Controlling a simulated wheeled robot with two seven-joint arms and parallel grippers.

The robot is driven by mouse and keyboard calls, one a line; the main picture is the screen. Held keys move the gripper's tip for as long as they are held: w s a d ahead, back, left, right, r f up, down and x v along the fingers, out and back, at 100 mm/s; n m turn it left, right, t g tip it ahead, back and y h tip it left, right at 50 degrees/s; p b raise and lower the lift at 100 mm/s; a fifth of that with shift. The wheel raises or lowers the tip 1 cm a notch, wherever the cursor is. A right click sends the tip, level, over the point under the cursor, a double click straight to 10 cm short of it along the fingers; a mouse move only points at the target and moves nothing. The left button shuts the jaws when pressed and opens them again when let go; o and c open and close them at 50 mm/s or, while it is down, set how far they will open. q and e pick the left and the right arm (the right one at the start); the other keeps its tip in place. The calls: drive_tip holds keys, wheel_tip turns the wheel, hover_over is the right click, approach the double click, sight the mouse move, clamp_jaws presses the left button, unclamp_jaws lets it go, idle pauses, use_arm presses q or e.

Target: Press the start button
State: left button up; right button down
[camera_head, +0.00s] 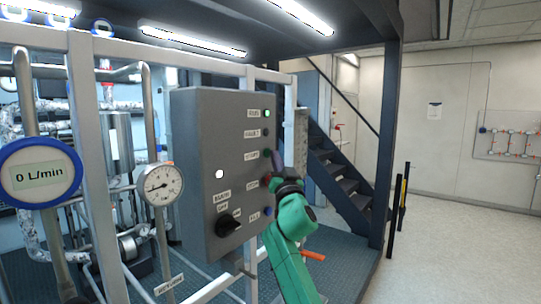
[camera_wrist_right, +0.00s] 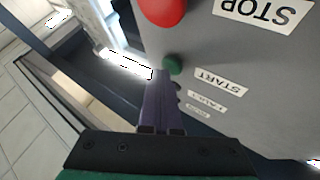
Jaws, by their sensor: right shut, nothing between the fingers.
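A grey control box (camera_head: 205,150) carries a column of labelled lights and buttons on its right side. The green start button (camera_head: 267,153) sits beside the START label and above the red stop button (camera_head: 266,178). The start button also shows in the right wrist view (camera_wrist_right: 173,64), next to the START label (camera_wrist_right: 220,80). My right gripper (camera_head: 276,160) is shut and empty, its purple fingers pointing up just right of the start button. In the wrist view its fingertips (camera_wrist_right: 163,84) lie close to the button; I cannot tell whether they touch it. My left gripper is not in view.
A green power light (camera_head: 266,113) is lit at the top of the box. A black rotary switch (camera_head: 228,225) and a blue button (camera_head: 268,212) are lower down. A pressure gauge (camera_head: 160,185) stands to the left.

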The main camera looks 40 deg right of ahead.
drive_tip(key=shift+s, duration=0.1)
drive_tip(key=shift+s+d+p, duration=0.25)
drive_tip(key=shift+s+p, duration=0.15)
drive_tip(key=shift+s, duration=0.35)
drive_tip(key=s, duration=0.2)
drive_tip(key=s+d+p, duration=0.1)
drive_tip(key=s, duration=0.1)
drive_tip(key=shift+s+d, duration=0.2)
drive_tip(key=shift+s, duration=0.15)
idle(0.6)
